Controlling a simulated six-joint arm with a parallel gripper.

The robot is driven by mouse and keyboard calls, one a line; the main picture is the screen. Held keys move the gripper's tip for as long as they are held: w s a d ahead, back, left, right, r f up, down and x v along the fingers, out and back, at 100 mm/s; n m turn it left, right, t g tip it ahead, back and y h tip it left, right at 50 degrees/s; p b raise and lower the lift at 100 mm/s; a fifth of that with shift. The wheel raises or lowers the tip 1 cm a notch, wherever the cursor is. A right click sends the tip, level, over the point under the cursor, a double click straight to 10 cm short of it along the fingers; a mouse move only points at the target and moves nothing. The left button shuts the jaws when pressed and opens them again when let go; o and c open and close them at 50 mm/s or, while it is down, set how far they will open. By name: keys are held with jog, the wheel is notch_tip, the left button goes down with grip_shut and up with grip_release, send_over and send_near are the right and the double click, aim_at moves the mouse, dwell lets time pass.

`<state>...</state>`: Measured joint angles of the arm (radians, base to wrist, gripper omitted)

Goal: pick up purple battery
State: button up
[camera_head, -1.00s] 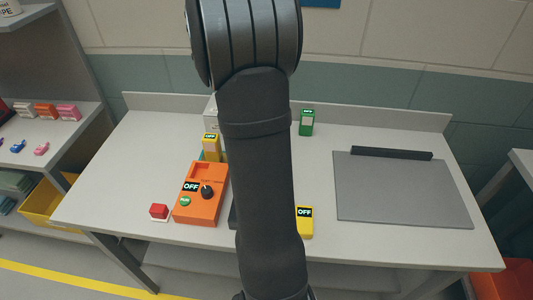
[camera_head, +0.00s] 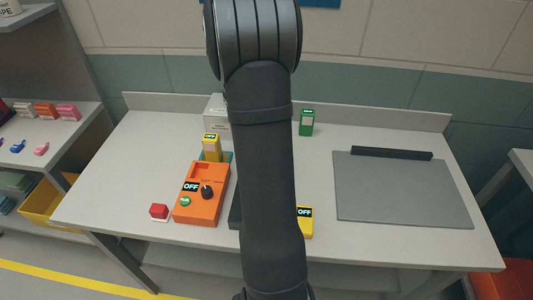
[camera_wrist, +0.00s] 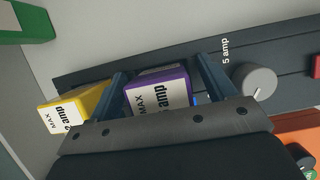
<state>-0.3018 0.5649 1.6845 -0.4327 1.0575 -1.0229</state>
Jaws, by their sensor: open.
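In the wrist view the purple battery (camera_wrist: 160,82), with a white label reading "MAX" and "amp", sits at a dark panel marked "5 amp" (camera_wrist: 205,58). My gripper (camera_wrist: 162,72) is open, with one finger on each side of the battery. I cannot tell whether either finger touches it. The battery's lower end is hidden behind the gripper body. In the head view my arm hides the battery and the gripper.
A yellow block (camera_wrist: 78,105) stands just left of the left finger. A grey knob (camera_wrist: 253,80) is right of the right finger. An orange box (camera_head: 201,193) and a red button (camera_head: 159,211) are on the bench. A grey mat (camera_head: 400,190) lies at right.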

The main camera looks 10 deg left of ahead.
jog(key=shift+c, duration=0.3)
jog(key=c, duration=1.2)
jog(key=shift+c, duration=0.2)
jog(key=shift+r, duration=0.15)
